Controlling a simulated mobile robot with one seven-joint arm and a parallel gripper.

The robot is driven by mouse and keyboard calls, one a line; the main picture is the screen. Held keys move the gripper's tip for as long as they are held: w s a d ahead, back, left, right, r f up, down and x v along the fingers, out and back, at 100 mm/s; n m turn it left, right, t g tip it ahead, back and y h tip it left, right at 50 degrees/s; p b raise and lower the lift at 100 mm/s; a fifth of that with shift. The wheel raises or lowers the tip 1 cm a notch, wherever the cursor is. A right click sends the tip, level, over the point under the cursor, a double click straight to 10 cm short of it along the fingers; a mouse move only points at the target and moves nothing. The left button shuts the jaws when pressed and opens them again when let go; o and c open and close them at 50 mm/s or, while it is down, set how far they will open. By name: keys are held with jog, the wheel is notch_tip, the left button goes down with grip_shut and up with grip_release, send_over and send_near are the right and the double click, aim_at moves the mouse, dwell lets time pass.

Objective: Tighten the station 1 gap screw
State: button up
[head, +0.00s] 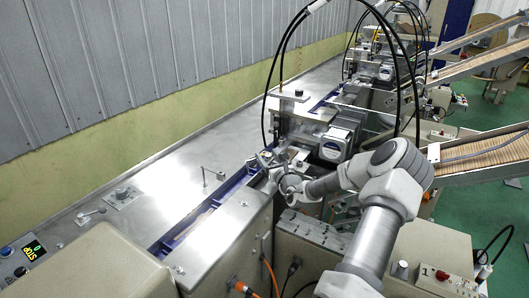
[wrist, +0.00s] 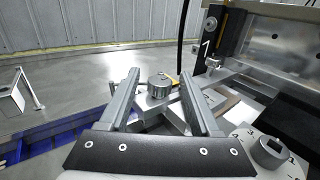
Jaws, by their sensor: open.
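My gripper (head: 270,160) is over the machine's near station, beside the blue channel. In the wrist view my gripper (wrist: 160,74) is open, its two grey fingers spread apart. A round grey knurled screw head (wrist: 160,85) shows between the fingers, farther off on a metal bracket. It appears to be the gap screw, and no finger is seen touching it. A dark plate with a white "1" (wrist: 207,45) stands to its right. In the head view the screw cannot be made out behind my gripper.
The blue channel (head: 205,212) runs along the steel table (head: 150,170). The station's metal block (head: 335,145) and black hoses (head: 275,75) stand just beyond my gripper. A thin post (head: 204,177) rises at left.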

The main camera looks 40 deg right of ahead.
aim_at(266, 154)
jog(key=shift+x, duration=1.65)
grip_shut()
